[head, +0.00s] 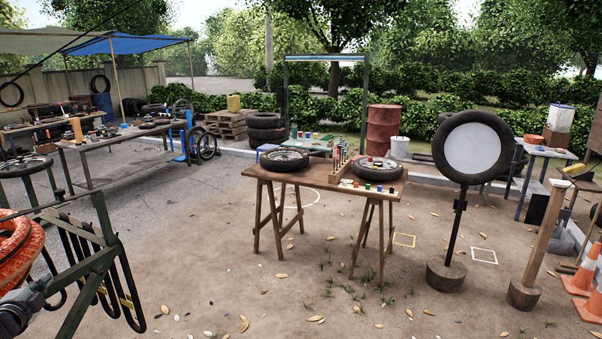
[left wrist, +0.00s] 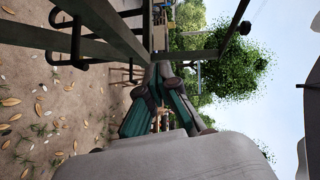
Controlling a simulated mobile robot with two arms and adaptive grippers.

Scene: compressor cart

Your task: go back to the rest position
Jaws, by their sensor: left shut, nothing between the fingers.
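My left gripper (left wrist: 163,75) shows in the left wrist view with its dark and teal fingers closed together at the tips and nothing between them. It points toward the dark green metal frame, which also fills the upper left of that view (left wrist: 100,45). In the head view a dark grey part of my left arm or gripper sits at the lower left edge, beside the green frame (head: 92,265) and an orange coiled hose; its fingers are not clear there. My right gripper is in neither view.
Black inner tubes (head: 125,290) hang on the green frame. An orange hose coil (head: 18,250) is close at the left edge. A wooden table (head: 310,177) with tyres stands ahead. A round tyre-rimmed sign (head: 472,148) and traffic cones (head: 582,275) are at right. Open ground lies in front.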

